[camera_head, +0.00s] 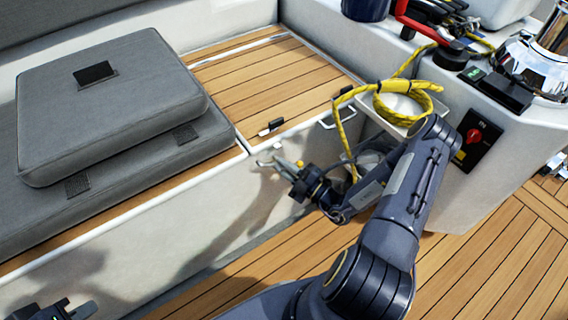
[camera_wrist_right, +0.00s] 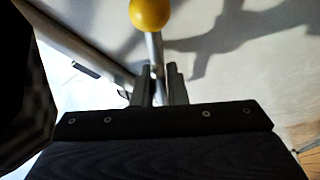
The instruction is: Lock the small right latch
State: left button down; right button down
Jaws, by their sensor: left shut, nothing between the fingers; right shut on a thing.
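The latch shows in the right wrist view as a metal stem with a yellow ball knob (camera_wrist_right: 150,13) at its end. My right gripper (camera_wrist_right: 158,88) is shut on the stem, with the ball beyond the fingertips. In the head view my right gripper (camera_head: 284,166) is at the white front wall of the seat locker, just below the teak edge. The latch is small there and partly hidden by the gripper, so its exact angle cannot be told. My left gripper (camera_head: 80,310) is shut and empty at the bottom left, away from the latch.
Grey cushions (camera_head: 110,105) lie on the teak seat (camera_head: 265,82). A small black-and-white piece (camera_head: 270,127) is near its edge. A yellow rope (camera_head: 408,88) hangs over a white tray beside my right arm. A red switch (camera_head: 473,136) and chrome winch (camera_head: 532,68) are at right.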

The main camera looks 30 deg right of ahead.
jog(key=m+t, duration=0.1)
jog(key=m, duration=0.2)
jog(key=shift+m+h+p, duration=0.3)
jog(key=m+t+h, duration=0.1)
jog(key=m, duration=0.2)
jog(key=shift+m, duration=0.3)
jog(key=m+t+h, duration=0.1)
jog(key=m+h, duration=0.1)
jog(key=m, duration=0.2)
jog(key=m+t+h, duration=0.1)
jog(key=m+h, duration=0.1)
jog(key=m, duration=0.2)
jog(key=shift+m+h, duration=0.3)
jog(key=shift+m, duration=0.4)
jog(key=c, duration=1.5)
grip_release()
jog(key=shift+s, duration=0.1)
jog(key=v, duration=0.7)
jog(key=shift+s+f+p, duration=0.15)
jog(key=shift+s+p, duration=0.2)
jog(key=shift+p, duration=0.05)
